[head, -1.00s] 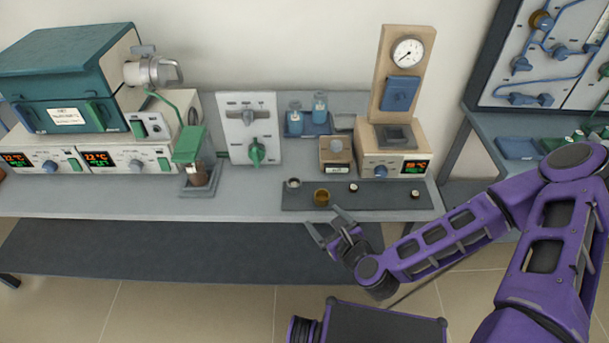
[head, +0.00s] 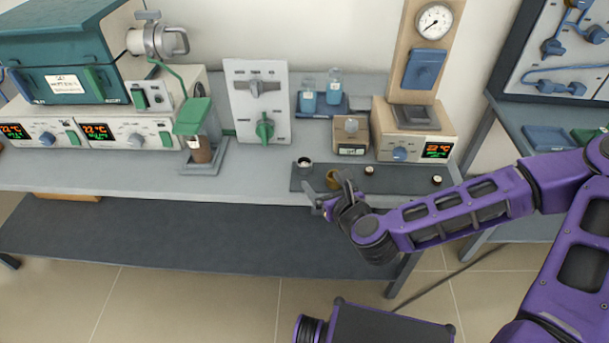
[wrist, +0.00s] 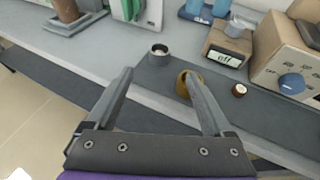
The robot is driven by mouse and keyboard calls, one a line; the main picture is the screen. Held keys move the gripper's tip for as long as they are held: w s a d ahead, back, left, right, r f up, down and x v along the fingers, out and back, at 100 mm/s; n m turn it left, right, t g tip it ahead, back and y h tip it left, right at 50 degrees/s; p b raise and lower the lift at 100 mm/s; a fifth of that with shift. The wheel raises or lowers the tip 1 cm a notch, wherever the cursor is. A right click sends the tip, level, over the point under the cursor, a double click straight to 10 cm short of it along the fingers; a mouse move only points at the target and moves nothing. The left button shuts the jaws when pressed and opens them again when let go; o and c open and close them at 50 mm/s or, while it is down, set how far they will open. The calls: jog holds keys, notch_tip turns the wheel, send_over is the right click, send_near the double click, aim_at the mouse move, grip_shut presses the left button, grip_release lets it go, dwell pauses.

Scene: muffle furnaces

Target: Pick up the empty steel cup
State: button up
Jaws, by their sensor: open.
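Another grey cup (wrist: 238,27) sits on a small beige device with a display. My gripper (head: 328,190) is open and empty at the mat's front edge, its fingers (wrist: 159,75) pointing toward the cups and apart from the steel cup.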

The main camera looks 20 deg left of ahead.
aim_at(302, 159)
jog(key=b+x, duration=0.1)
jog(key=x, duration=1.1)
jog(key=shift+w+a, duration=0.1)
jog(key=shift+a, duration=0.05)
grip_shut()
